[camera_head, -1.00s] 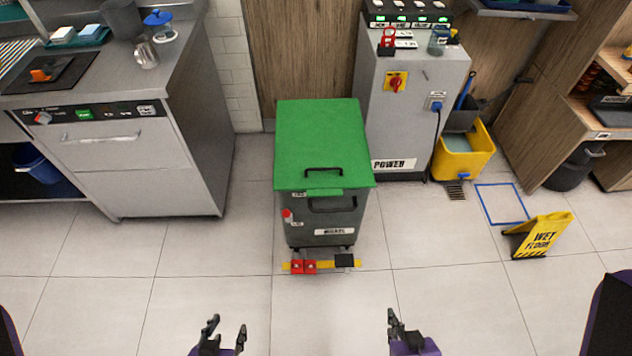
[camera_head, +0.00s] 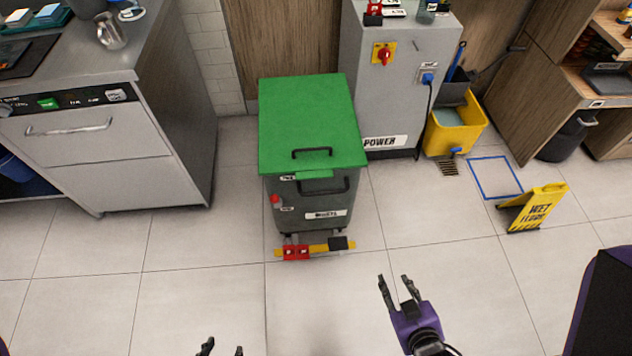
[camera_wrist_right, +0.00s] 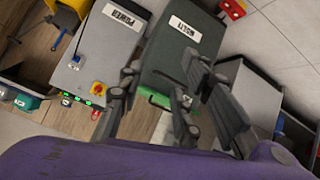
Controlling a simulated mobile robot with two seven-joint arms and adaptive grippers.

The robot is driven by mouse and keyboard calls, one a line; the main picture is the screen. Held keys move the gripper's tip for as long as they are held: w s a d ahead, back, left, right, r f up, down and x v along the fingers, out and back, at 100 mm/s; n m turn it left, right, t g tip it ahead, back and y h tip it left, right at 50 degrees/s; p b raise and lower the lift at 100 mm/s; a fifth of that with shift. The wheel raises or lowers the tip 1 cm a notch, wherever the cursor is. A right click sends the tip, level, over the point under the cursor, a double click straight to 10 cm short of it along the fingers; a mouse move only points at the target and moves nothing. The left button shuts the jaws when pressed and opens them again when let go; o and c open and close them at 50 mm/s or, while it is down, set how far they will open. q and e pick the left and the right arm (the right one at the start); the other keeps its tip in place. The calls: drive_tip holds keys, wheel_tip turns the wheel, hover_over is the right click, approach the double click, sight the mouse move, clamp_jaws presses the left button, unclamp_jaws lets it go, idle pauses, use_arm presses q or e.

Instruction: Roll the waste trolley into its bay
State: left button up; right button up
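The waste trolley is a dark grey bin with a green lid (camera_head: 310,120) and a black handle (camera_head: 325,184) on its front. It stands upright on the tiles, with a yellow bar bearing red and black pedals (camera_head: 315,248) at its foot. My right gripper (camera_head: 397,283) is open and empty, in front of the trolley and to its right, apart from it. The trolley's grey body (camera_wrist_right: 180,58) also shows beyond the open fingers in the right wrist view. My left gripper (camera_head: 222,349) shows only its separated fingertips at the bottom edge.
A blue floor outline (camera_head: 495,178) lies right, beside a yellow wet floor sign (camera_head: 534,210) and a yellow mop bucket (camera_head: 455,135). A grey power cabinet (camera_head: 390,90) stands behind right of the trolley, a steel counter unit (camera_head: 100,150) left. The floor in front is clear.

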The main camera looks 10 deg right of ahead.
use_arm(q)
drive_tip(key=s+f+g+b, duration=0.2)
drive_tip(key=s+f+b, duration=0.4)
drive_tip(key=f, duration=0.3)
use_arm(e)
drive_tip(key=w+f+n+t+y, duration=0.25)
drive_tip(key=w+f+n, duration=0.3)
drive_tip(key=w, duration=0.35)
drive_tip(key=n+g+y+b, duration=0.2)
drive_tip(key=n+y+b, duration=0.7)
drive_tip(key=n+b, duration=0.55)
approach(325, 194)
drive_tip(key=w+a+f+n+p, duration=0.1)
drive_tip(key=w+a+n, duration=0.1)
drive_tip(key=a, duration=0.1)
drive_tip(key=shift+t, duration=0.25)
drive_tip(key=x, duration=0.7)
drive_tip(key=shift+w+b, duration=0.3)
drive_tip(key=shift+w, duration=0.05)
use_arm(q)
drive_tip(key=s+f+x, duration=0.1)
drive_tip(key=s+x, duration=0.1)
drive_tip(key=x, duration=0.8)
drive_tip(key=shift+a+t, duration=0.3)
drive_tip(key=shift+a, duration=0.15)
drive_tip(key=shift+w+f, duration=0.1)
drive_tip(key=shift+w, duration=0.05)
